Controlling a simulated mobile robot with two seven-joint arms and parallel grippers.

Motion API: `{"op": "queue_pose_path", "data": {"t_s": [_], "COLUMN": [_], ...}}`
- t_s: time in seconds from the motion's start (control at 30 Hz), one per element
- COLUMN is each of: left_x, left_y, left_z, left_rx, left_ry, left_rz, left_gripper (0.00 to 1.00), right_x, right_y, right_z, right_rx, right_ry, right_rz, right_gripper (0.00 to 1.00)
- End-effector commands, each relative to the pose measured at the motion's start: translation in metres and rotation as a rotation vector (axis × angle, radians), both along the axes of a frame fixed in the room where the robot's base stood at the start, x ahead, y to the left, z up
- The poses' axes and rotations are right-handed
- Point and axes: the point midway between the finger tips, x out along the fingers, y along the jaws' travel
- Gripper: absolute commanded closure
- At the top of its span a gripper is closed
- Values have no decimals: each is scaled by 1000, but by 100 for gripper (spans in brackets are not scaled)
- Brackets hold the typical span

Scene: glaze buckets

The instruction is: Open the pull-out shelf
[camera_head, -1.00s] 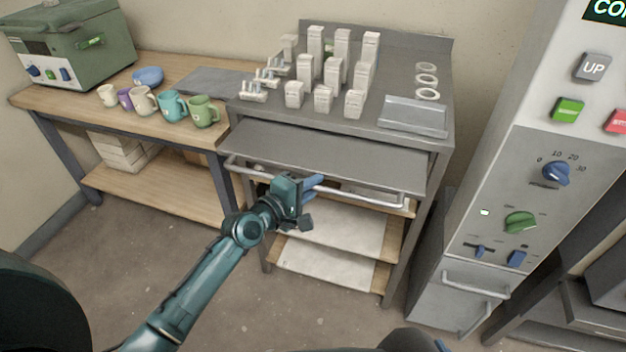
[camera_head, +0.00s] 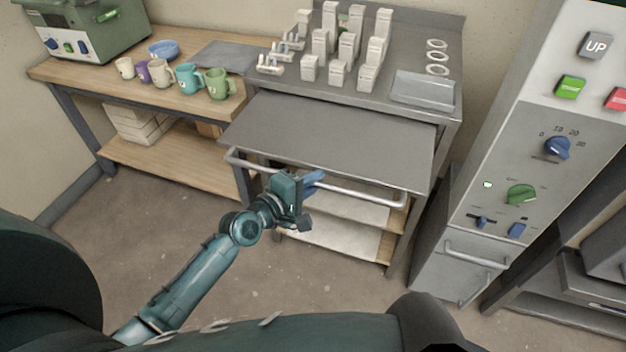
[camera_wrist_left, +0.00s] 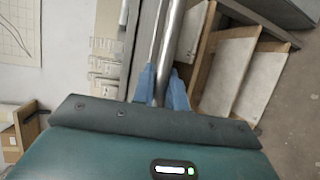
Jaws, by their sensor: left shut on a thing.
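The pull-out shelf (camera_head: 330,142) is a grey metal panel under the top of the metal bench. It sticks out toward me, with a long silver bar handle (camera_head: 365,197) along its front edge. My left gripper (camera_head: 312,182) is at the middle of that handle. In the left wrist view the handle (camera_wrist_left: 176,45) runs between the blue fingers of the left gripper (camera_wrist_left: 162,88), which are shut on it. My right gripper does not show.
Grey blocks (camera_head: 340,50), several rings and a tray (camera_head: 423,88) stand on the metal bench top. Lower boards (camera_head: 345,238) lie beneath the shelf. A wooden table (camera_head: 130,85) with mugs is at left. A control cabinet (camera_head: 500,190) stands at right. The floor in front is clear.

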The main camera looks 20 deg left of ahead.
Motion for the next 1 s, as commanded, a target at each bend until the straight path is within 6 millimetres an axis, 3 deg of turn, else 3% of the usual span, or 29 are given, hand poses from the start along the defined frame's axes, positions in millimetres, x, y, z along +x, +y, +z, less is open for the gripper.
{"op": "queue_pose_path", "data": {"t_s": [0.3, 0.57, 0.77, 1.0], "left_x": [0, -2, -26, -76], "left_y": [0, 1, 12, 34], "left_z": [0, 0, 4, 14], "left_rx": [0, 0, 2, 4], "left_ry": [0, 0, 2, 2], "left_rz": [0, 0, 0, -3], "left_gripper": [64, 64, 64, 64], "right_x": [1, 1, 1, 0], "right_y": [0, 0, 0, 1], "right_z": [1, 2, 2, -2], "right_rx": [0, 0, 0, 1], "right_ry": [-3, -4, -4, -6], "right_rz": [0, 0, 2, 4], "right_gripper": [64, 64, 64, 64]}}
